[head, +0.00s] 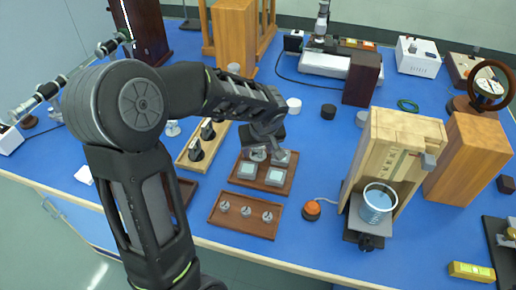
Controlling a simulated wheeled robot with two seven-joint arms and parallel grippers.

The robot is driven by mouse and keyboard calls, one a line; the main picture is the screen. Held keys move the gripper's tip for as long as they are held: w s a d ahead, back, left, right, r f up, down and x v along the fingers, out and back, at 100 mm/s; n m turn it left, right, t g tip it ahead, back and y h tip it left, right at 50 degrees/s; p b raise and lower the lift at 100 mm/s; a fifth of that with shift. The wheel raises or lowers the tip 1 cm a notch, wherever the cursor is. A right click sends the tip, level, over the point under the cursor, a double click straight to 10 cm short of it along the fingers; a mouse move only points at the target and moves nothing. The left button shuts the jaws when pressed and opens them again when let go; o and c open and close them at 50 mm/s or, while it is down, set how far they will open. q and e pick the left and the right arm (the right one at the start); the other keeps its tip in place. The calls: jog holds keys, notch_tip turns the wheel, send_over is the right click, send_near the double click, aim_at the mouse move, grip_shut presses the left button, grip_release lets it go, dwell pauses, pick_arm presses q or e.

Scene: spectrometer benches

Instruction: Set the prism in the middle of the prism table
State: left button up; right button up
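My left gripper (268,148) points down over a brown wooden tray (235,180) near the middle of the bench. The tray holds small pale square pads (275,177). Clear, glassy shapes show at the fingertips and just above the pads. I cannot tell which of these is the prism, or whether the fingers are shut on it. A spectrometer-like instrument with dark tubes (50,88) stands at the left. Its middle is hidden behind my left arm, and I cannot make out a prism table. My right gripper is out of view.
A tray with three small metal fittings (248,227) lies in front. A rack of dark weights (190,165) is left of the gripper.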

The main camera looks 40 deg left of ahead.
pick_arm(q)
jog(key=shift+r+p, duration=0.25)
jog(key=shift+p, duration=0.15)
jog(key=shift+d+r, duration=0.1)
jog(key=shift+r, duration=0.2)
jog(key=v, duration=1.1)
jog(key=shift+s, duration=0.2)
